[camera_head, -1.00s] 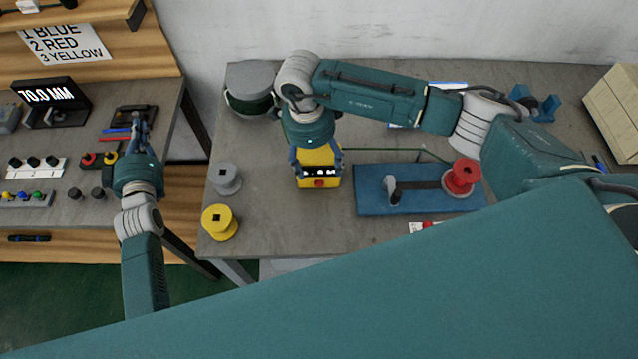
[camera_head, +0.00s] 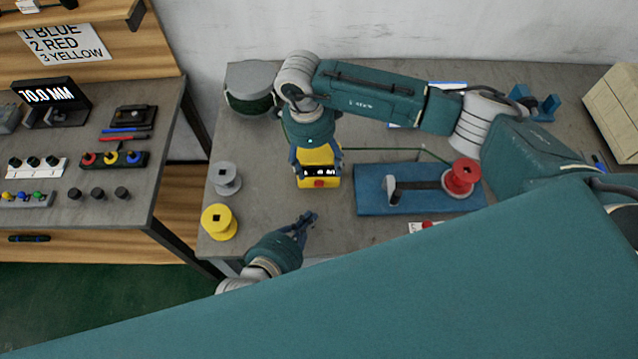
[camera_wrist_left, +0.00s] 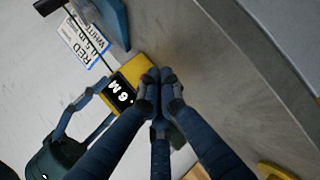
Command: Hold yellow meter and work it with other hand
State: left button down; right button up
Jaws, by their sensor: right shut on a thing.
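The yellow meter (camera_head: 319,157) stands on the grey table, with a dark lit display and a red button (camera_head: 319,184) on its front. My right gripper (camera_head: 318,165) is shut around the meter from above, its fingers on both sides. My left gripper (camera_head: 309,217) is a short way in front of the meter, apart from it, with its fingers drawn together and empty. In the left wrist view, the meter (camera_wrist_left: 138,70) shows just beyond the left fingertips (camera_wrist_left: 162,83), which partly cover it; its display reads partly as "6 M".
A blue fixture board (camera_head: 375,202) with a red spool (camera_head: 462,177) lies right of the meter. Yellow (camera_head: 219,222) and grey (camera_head: 226,178) spools stand at the table's left edge. A side table (camera_head: 60,220) holds knobs and a display (camera_head: 47,96).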

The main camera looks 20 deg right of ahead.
aim_at(319, 184)
pick_arm(q)
jog(key=shift+g+h, duration=0.3)
jog(key=shift+g, duration=0.2)
jog(key=s, duration=0.1)
jog(key=s+d, duration=0.2)
jog(key=shift+s+f, duration=0.2)
jog(key=shift+s, duration=0.1)
jog(key=shift+w, duration=0.2)
jog(key=shift+w+d, duration=0.4)
jog(key=shift+w, duration=1)
jog(key=shift+w+d, duration=0.35)
jog(key=shift+w, duration=1)
jog(key=shift+w+d, duration=0.4)
jog(key=shift+w, duration=1)
jog(key=shift+w, duration=0.1)
jog(key=shift+w+d, duration=0.1)
jog(key=shift+w, duration=0.2)
jog(key=shift+w+d, duration=0.1)
jog(key=shift+w, duration=0.3)
jog(key=shift+s, duration=0.1)
jog(key=shift+s+a, duration=0.25)
jog(key=shift+s, duration=0.5)
